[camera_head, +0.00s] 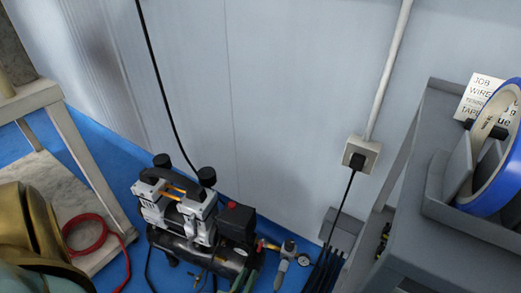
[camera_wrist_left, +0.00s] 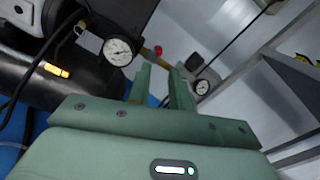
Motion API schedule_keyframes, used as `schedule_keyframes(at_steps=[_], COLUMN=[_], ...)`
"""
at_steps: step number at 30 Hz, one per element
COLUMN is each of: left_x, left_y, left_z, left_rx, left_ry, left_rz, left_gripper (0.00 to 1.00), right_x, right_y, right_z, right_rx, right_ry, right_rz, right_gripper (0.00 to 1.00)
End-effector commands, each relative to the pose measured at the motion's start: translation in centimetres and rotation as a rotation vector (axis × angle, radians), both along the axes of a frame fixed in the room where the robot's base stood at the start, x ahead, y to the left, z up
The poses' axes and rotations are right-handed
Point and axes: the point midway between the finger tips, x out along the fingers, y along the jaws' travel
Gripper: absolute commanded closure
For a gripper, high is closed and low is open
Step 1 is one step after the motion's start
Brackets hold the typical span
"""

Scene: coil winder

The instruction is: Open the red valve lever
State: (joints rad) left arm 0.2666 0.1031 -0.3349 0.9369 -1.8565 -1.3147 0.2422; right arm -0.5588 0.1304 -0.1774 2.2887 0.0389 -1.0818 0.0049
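The red valve lever (camera_head: 272,246) is small in the head view, on the brass fitting at the right end of the black air compressor (camera_head: 190,225). In the left wrist view the lever's red end (camera_wrist_left: 158,50) shows just beyond my fingertips, next to a round white gauge (camera_wrist_left: 119,50). My left gripper (camera_wrist_left: 162,78) has its two green fingers apart, with a gap and nothing held between them. In the head view its green fingers (camera_head: 246,282) show at the bottom edge, below and left of the lever. The lever's exact angle is too small to tell. My right gripper is not in view.
A regulator with a gauge (camera_head: 303,260) stands right of the lever, near dark hoses (camera_head: 328,268). A grey stand (camera_head: 455,245) holds a blue-rimmed reel at right. A red hose coil (camera_head: 85,236) lies left. The white wall is close behind.

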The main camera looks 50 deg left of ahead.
Motion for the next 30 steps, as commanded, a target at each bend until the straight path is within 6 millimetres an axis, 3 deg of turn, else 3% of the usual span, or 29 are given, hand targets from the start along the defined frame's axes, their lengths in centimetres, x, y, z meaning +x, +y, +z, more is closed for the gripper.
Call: schedule_keyframes(at_steps=[6,12,25,27,30], left_x=[4.9,7.8,8.9,8.9,8.9], left_y=[2.4,3.8,4.3,4.3,4.3], left_z=[-0.3,-0.3,-0.1,-0.1,-0.1], left_rx=[-0.001,-0.002,-0.002,-0.002,-0.002], left_ry=[0.002,0.004,0.004,0.004,0.004], left_rz=[0.001,0.002,0.002,0.002,0.002], left_gripper=[0.79,0.79,0.79,0.99,1.00], right_x=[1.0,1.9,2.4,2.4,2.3], right_y=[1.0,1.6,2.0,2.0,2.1], right_z=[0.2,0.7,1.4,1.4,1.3], right_rx=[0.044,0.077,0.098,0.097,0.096], right_ry=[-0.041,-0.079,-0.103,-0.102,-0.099], right_rz=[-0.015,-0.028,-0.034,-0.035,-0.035], right_gripper=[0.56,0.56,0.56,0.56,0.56])
